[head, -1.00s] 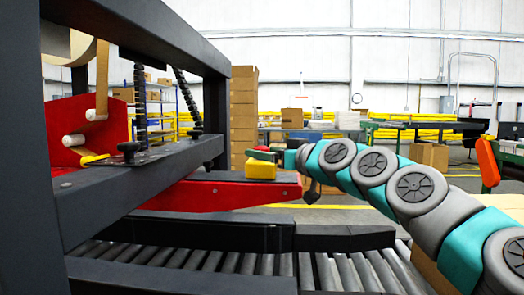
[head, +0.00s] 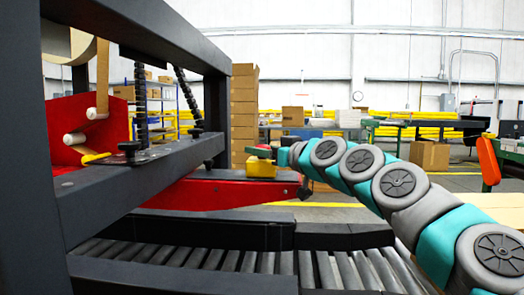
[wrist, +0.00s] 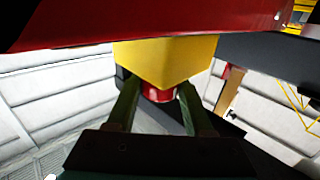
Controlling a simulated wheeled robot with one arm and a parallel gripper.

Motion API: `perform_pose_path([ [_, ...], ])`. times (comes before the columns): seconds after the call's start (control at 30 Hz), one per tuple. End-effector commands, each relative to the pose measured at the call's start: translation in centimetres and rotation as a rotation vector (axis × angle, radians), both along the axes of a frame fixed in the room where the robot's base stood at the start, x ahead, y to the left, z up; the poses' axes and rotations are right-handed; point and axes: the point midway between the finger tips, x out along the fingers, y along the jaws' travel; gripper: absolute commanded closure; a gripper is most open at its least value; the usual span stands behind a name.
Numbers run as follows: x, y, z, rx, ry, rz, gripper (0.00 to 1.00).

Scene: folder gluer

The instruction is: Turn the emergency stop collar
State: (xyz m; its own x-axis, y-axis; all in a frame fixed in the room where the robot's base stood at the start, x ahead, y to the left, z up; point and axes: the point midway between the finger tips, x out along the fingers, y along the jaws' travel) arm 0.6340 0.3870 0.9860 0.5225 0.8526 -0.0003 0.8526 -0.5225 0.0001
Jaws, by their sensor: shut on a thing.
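The emergency stop is a yellow box (head: 262,168) on the red beam of the machine. In the wrist view the yellow box (wrist: 168,60) has a red round collar (wrist: 157,95) projecting from it. My gripper (wrist: 157,92) has one dark green finger on each side of the red collar and is shut on it. In the head view my gripper (head: 263,153) is at the top of the yellow box, and the collar cannot be made out there.
A red beam (head: 215,193) carries the yellow box. A dark machine frame (head: 130,170) stands at the left, and a roller conveyor (head: 240,262) runs below. Stacked cartons (head: 244,110) stand behind. The floor to the right is partly open.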

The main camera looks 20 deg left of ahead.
Motion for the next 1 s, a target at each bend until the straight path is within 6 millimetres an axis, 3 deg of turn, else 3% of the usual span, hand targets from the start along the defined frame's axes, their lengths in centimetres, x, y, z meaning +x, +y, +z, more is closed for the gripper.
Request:
perform_pose_path([
  [0.03, -0.01, 0.01, 0.00, 0.000, 0.000, 0.000, 0.63],
  [0.37, -0.01, 0.01, 0.00, 0.000, 0.000, 0.000, 1.00],
  [1.0, 0.12, -0.05, -0.55, -0.007, -0.002, -0.109, 1.00],
])
